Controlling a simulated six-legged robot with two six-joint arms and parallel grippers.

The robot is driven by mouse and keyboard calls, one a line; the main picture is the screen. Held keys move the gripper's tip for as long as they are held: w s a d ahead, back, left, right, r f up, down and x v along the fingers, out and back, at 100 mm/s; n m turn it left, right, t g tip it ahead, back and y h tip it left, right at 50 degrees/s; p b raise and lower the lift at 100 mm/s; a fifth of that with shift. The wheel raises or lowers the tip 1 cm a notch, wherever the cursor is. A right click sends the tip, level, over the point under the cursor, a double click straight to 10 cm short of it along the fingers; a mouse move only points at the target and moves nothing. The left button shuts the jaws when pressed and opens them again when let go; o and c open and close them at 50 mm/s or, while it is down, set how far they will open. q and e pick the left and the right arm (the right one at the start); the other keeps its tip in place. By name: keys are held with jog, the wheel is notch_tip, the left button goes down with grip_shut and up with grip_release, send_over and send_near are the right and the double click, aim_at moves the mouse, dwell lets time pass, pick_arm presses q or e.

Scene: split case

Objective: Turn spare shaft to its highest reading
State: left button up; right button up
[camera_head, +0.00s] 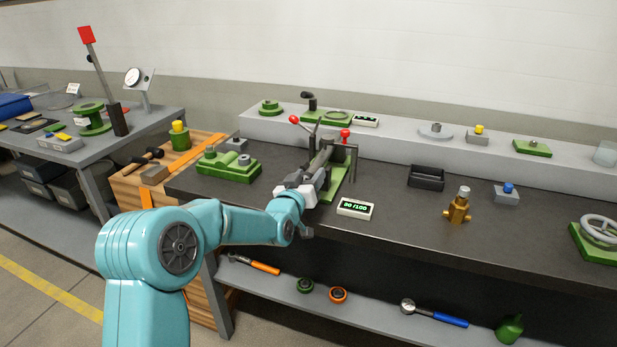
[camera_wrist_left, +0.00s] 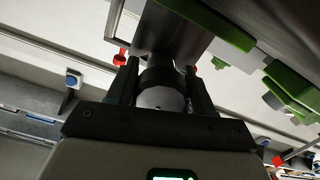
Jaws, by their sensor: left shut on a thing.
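My left gripper (camera_head: 308,182) reaches the green-based fixture (camera_head: 340,180) on the dark bench. In the left wrist view my fingers (camera_wrist_left: 163,85) are shut on the round end of the spare shaft (camera_wrist_left: 161,98), dark with a pale end face. In the head view my gripper hides most of that end. A small readout (camera_head: 356,209) stands in front of the fixture and shows green digits that look like "00 /100", too small to be sure. A readout also shows, cut off, in the left wrist view (camera_wrist_left: 172,177). My right gripper is not in view.
Red-knobbed levers (camera_head: 346,134) stand up at the fixture. A green block (camera_head: 228,166) lies to its left. A black tray (camera_head: 426,177) and a brass valve (camera_head: 458,207) stand to its right. A grey ledge (camera_head: 395,138) runs along the back.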

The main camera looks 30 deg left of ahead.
pick_arm(q)
jog(key=shift+r, duration=0.15)
jog(key=m+b, duration=0.3)
jog(key=shift+m+b, duration=0.3)
jog(key=shift+b, duration=0.1)
jog(key=shift+r+m+b, duration=0.1)
jog(key=shift+m+b, duration=0.5)
jog(key=shift+m, duration=0.3)
jog(key=m+b, duration=0.1)
jog(key=m, duration=0.1)
jog(key=shift+m, duration=0.4)
jog(key=m, duration=0.4)
jog(key=shift+d+r+b, duration=0.1)
jog(key=shift+b, duration=0.3)
jog(key=shift+w+d+m, duration=0.1)
jog(key=shift+m, duration=2.7)
